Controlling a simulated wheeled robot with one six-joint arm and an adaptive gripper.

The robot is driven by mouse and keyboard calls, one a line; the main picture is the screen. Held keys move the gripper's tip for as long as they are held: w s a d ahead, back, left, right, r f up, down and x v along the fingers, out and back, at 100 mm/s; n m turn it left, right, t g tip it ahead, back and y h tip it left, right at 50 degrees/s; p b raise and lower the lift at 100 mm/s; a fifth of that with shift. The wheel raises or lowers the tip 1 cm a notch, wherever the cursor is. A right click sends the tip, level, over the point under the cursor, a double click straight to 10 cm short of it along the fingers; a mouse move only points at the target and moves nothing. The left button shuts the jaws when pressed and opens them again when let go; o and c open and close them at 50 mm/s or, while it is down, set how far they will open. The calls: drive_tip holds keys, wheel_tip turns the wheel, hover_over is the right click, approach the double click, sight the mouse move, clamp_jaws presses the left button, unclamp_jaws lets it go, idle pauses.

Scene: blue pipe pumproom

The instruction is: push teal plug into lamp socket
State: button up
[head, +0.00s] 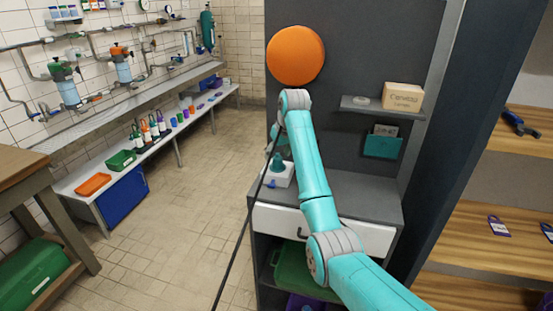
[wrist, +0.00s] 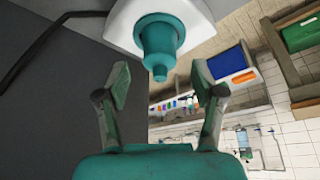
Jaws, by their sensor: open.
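The teal plug (head: 277,163) stands on a white block (head: 284,178), likely the lamp socket, on the grey counter. In the wrist view the plug (wrist: 158,42) narrows in steps from the white block (wrist: 195,12) toward my gripper. How deep it sits in the block cannot be told. My gripper (wrist: 162,85) is open and empty, with its two fingers spread below the plug's narrow end in the picture. The fingers look apart from the plug. In the head view my gripper is largely hidden behind my arm.
A black cable (head: 240,230) hangs past the counter's left side. A large orange disc (head: 295,55) is above the counter. A small shelf (head: 382,109) with a box (head: 403,97) is at right. A white drawer (head: 280,222) is below the counter. The tiled floor at left is clear.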

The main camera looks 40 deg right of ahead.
drive_tip(key=v, duration=0.8)
drive_tip(key=shift+r, duration=0.2)
drive_tip(key=shift+s, duration=0.1)
